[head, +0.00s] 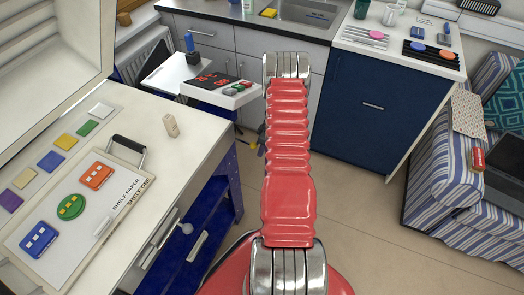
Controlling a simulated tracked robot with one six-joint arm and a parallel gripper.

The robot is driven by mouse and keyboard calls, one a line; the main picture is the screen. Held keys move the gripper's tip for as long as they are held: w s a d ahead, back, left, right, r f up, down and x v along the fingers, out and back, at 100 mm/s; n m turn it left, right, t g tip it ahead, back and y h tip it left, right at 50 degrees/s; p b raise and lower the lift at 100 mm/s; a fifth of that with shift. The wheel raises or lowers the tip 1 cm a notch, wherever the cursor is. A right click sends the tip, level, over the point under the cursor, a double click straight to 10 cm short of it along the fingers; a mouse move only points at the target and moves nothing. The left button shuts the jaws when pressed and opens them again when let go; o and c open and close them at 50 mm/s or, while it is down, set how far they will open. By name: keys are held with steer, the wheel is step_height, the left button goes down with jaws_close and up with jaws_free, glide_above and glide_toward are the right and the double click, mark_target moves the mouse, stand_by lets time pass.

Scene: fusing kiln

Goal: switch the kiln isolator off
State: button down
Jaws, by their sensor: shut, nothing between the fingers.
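A white control box (240,95) stands left of my arm, beyond the work table. Its dark face has red digits (213,78) and small red and green buttons (238,87). Behind it, an upright blue handle-like piece (190,43) stands on a pale surface. I cannot tell which part is the kiln isolator, or its on or off position. My red arm stretches up the middle of the view, and its metal end joint hides part of the cabinets. My gripper does not show.
The near-left table (185,105) holds coloured glass tiles, a shelf-paper board (125,195) with a black handle, and a small wooden block (171,126). A blue cabinet (370,120) stands right of my arm. A striped sofa (440,185) is at far right. Floor between is open.

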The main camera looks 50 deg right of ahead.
steer(key=shift+r, duration=0.15)
steer(key=shift+r, duration=0.65)
steer(key=s+d+r, duration=0.4)
steer(key=s+r, duration=0.4)
steer(key=r, duration=0.2)
steer(key=shift+s+d, duration=0.15)
steer(key=shift+s, duration=0.25)
stand_by(0.5)
